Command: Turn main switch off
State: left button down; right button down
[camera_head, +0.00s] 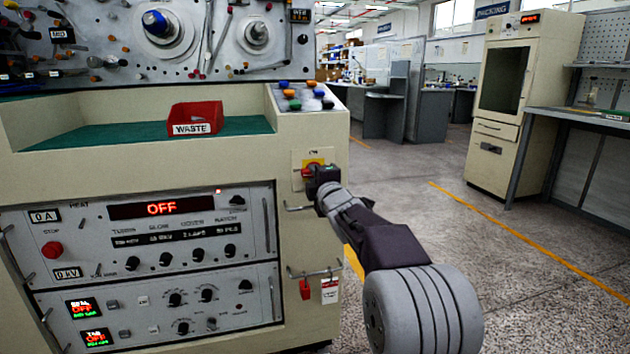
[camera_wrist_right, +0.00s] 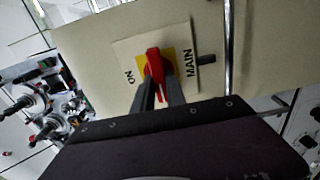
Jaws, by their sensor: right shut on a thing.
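The main switch is a red knob (camera_wrist_right: 153,62) on a yellow square, set on a pale plate (camera_wrist_right: 126,50) marked ON and MAIN. In the right wrist view the knob's handle lies crosswise to the line from the ON mark to the MAIN mark. My right gripper (camera_wrist_right: 158,88) is shut on the knob, one dark finger on each side. In the head view the switch's yellow plate (camera_head: 314,162) shows on the cabinet front, and my right gripper (camera_head: 322,178) covers much of the knob. My left gripper is not in view.
The panel display (camera_head: 161,208) left of the switch reads OFF. A metal rail (camera_head: 315,272) with red and white tags hangs below the switch. A red WASTE bin (camera_head: 195,118) sits on the green shelf. Open floor lies to the right.

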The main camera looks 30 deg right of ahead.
jog(key=shift+f, duration=0.1)
dwell(0.5)
jog(key=c, duration=1.4)
grip_release()
jog(key=shift+o, duration=0.2)
jog(key=shift+s, duration=0.1)
jog(key=p+v, duration=0.1)
jog(key=v, duration=0.8)
jog(key=shift+p, duration=0.35)
jog(key=shift+a, duration=0.1)
